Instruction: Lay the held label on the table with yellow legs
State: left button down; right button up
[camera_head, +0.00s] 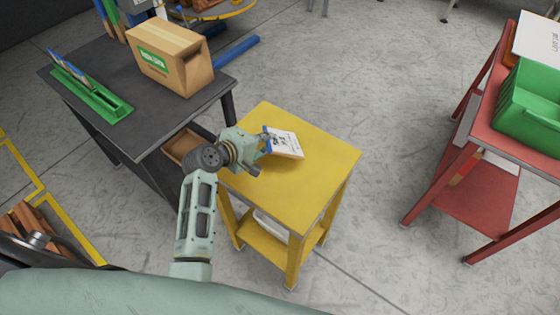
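A white label (286,143) with dark print is over the top of the yellow table (312,191), which has yellow legs. My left gripper (267,145) is above the table's far left part, with its blue-tipped fingers at the label's left edge. It appears shut on that edge; the fingers are small and partly hidden by the wrist. I cannot tell whether the label touches the tabletop or is slightly above it. My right gripper is not in view.
A dark table (125,65) on the left holds a cardboard box (165,62) and a green holder (98,103). A red table (494,120) on the right holds a green bin (530,105). The yellow tabletop is otherwise clear.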

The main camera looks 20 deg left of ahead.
pick_arm(q)
jog(key=shift+f, duration=0.35)
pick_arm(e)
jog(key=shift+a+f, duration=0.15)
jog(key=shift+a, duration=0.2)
pick_arm(q)
jog(key=c, duration=2.1)
grip_release()
